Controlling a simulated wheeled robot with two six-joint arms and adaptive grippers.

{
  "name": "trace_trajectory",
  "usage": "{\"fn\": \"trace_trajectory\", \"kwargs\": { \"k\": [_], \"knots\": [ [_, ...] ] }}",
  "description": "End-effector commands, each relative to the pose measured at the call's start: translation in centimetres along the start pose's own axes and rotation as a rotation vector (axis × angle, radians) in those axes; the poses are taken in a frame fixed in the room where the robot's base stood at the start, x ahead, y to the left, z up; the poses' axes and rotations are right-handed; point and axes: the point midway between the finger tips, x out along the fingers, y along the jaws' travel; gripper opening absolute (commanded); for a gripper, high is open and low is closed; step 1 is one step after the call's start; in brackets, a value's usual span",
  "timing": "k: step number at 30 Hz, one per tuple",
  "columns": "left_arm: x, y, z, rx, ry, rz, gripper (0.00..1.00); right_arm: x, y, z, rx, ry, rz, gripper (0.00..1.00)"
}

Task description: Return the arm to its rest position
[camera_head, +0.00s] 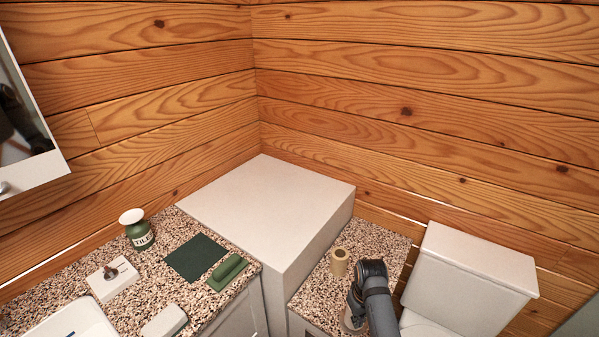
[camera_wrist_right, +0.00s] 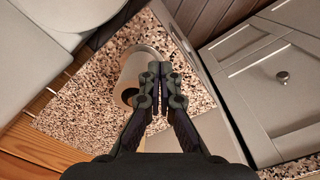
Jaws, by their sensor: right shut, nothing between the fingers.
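My right arm reaches in from the bottom right of the head view, over the small speckled counter (camera_head: 378,240) beside the toilet. My right gripper (camera_wrist_right: 160,68) shows in the wrist view with its fingers together and nothing between them. A pale roll (camera_wrist_right: 141,68) is on the counter just beyond the fingertips; I cannot tell whether they touch it. A pale shape beside my forearm is mostly hidden. My left gripper is not in view.
A white boxy block (camera_head: 268,205) stands between the counters. The left counter holds a green jar (camera_head: 137,230), a dark green cloth (camera_head: 195,258), a green brush-like object (camera_head: 227,273) and a white switch-like box (camera_head: 112,278). The toilet tank (camera_head: 470,270) stands close to my right arm.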

Motion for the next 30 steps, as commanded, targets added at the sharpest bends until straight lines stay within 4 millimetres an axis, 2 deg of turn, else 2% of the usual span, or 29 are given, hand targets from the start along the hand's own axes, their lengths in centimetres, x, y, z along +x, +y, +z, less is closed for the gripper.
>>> {"fn": "trace_trajectory", "kwargs": {
  "k": [1, 4, 14, 21, 30],
  "knots": [
    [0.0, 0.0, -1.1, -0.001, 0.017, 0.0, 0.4, 0.2, 0.3, 0.8, 0.015, 0.006, 0.006, 0.0],
    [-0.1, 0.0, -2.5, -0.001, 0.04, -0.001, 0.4, 0.3, 1.0, 2.2, 0.043, 0.024, 0.019, 0.0],
    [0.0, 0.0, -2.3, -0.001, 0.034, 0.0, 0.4, -0.7, 3.0, 8.4, 0.144, 0.106, 0.075, 0.0],
    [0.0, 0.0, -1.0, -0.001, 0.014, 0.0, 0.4, -2.9, 3.4, 13.0, 0.189, 0.176, 0.111, 0.0],
    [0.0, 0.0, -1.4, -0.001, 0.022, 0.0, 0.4, -6.9, 2.6, 17.5, 0.21, 0.259, 0.131, 0.0]
  ]
}}
